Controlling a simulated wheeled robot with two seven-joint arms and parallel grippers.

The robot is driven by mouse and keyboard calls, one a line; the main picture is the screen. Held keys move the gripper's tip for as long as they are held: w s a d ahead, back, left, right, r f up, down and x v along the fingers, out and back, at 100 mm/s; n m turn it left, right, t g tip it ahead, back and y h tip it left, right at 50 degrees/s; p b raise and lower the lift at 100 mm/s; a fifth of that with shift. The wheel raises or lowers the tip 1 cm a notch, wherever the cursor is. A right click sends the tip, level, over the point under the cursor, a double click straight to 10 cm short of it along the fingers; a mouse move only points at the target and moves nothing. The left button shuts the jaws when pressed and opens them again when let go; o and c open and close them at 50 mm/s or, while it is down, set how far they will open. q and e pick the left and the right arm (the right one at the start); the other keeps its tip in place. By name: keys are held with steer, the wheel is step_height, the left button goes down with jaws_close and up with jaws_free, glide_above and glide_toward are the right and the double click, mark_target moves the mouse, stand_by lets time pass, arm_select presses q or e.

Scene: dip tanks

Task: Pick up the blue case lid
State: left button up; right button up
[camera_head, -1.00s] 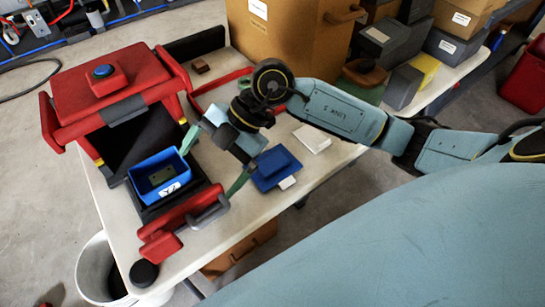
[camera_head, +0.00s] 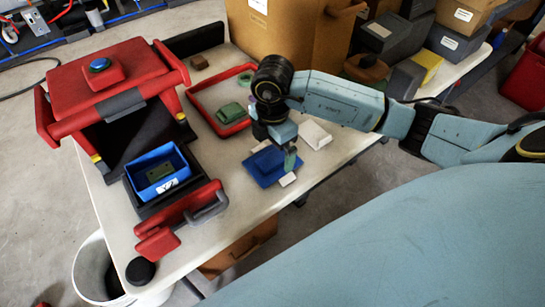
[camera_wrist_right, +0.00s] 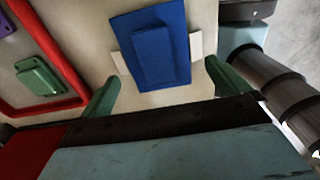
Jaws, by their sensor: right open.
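The blue case lid (camera_head: 266,170) lies on the white table, a flat plate with a raised block on top. It also shows in the wrist view (camera_wrist_right: 155,45), just beyond the fingers. My right gripper (camera_head: 274,151) is over the lid, pointing down, and partly hides it. In the wrist view its two green fingers (camera_wrist_right: 162,88) are wide apart with nothing held between them. Whether they touch the lid I cannot tell. White pieces (camera_wrist_right: 196,45) stick out at both sides of the lid. My left gripper is not in view.
A red-rimmed tray (camera_head: 196,103) with a green part (camera_head: 230,112) lies left of my right gripper. A white block (camera_head: 315,134) is close on its right. A red press-like fixture (camera_head: 110,78) with a blue bin (camera_head: 157,170) stands at the left.

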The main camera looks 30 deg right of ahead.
mark_target(271, 159)
steer(key=shift+a+f, duration=0.1)
steer(key=shift+f, duration=0.3)
steer(key=f, duration=0.1)
steer(key=f+b, duration=0.1)
steer(key=f, duration=0.1)
steer(key=shift+w+a+f, duration=0.1)
steer(key=shift+w+f, duration=0.1)
steer(key=shift+f, duration=0.5)
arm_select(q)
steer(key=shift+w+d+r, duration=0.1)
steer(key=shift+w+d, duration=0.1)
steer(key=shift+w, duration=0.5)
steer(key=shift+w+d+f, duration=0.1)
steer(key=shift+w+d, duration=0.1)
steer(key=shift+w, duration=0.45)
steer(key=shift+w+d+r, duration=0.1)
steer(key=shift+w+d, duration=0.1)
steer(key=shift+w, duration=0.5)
arm_select(e)
steer(key=c, duration=0.7)
